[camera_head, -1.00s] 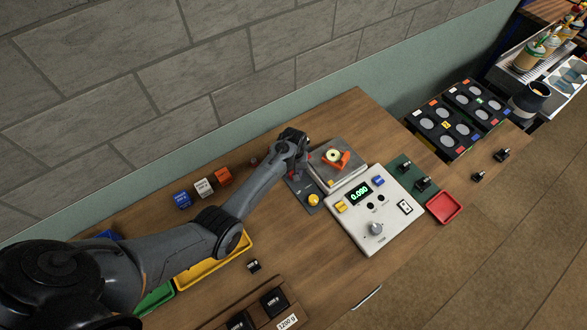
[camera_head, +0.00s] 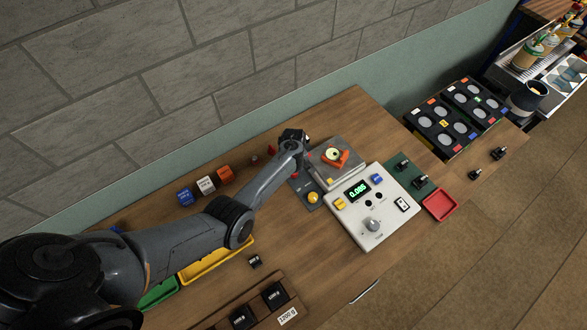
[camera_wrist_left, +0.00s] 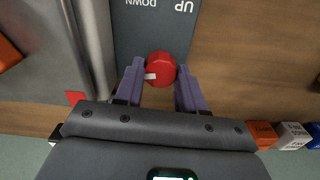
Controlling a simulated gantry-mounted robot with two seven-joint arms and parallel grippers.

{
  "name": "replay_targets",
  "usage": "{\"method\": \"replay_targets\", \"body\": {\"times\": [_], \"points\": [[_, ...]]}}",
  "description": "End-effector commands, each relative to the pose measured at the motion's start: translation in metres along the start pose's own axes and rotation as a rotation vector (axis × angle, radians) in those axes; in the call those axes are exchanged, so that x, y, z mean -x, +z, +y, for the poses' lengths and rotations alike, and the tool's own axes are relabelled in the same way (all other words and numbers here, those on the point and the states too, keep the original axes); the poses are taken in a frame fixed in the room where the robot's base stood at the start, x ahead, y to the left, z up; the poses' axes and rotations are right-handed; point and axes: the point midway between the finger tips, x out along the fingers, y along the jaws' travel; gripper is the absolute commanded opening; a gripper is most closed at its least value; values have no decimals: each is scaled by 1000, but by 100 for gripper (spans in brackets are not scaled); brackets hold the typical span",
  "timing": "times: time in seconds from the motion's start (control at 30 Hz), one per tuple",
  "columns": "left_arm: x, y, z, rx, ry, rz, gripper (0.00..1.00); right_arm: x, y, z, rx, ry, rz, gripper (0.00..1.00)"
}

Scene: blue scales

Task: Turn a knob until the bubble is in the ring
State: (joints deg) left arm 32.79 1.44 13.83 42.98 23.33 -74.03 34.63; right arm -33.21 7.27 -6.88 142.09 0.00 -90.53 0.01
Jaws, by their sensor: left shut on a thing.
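A red knob (camera_wrist_left: 160,67) sits on a dark panel (camera_wrist_left: 152,30) marked UP and DOWN. My left gripper (camera_wrist_left: 160,86) is shut on this knob, one finger on each side. On the platform sits an orange holder (camera_head: 343,163) with a round pale-green level (camera_head: 333,154). A small dark spot shows near the level's middle; it is too small to tell whether the bubble is in the ring. My right gripper is not in view.
A yellow knob (camera_head: 313,197) is on the same panel. A white console (camera_head: 352,220) with a green digital display (camera_head: 358,190) stands in front of the scale. Coloured cubes (camera_head: 205,185) lie left of my gripper. A red tray (camera_head: 440,205) is at the right.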

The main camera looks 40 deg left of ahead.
Motion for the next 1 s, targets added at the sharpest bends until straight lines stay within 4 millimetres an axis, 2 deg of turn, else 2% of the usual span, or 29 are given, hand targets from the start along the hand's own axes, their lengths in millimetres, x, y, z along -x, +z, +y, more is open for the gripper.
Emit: {"method": "replay_targets", "body": {"times": [0.37, 0.4, 0.57, 0.87, 1.0], "points": [[0, 0, 0, 5, 0, 0, 9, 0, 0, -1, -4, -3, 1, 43], [-1, 0, 0, 5, 0, 0, 40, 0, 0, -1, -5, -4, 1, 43], [0, 0, 0, 5, 0, 0, 65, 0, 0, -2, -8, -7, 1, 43], [1, 0, 0, 4, 0, 1, 65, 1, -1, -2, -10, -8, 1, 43], [10, -1, 0, 4, 0, 3, 65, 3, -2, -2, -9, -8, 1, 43]]}}
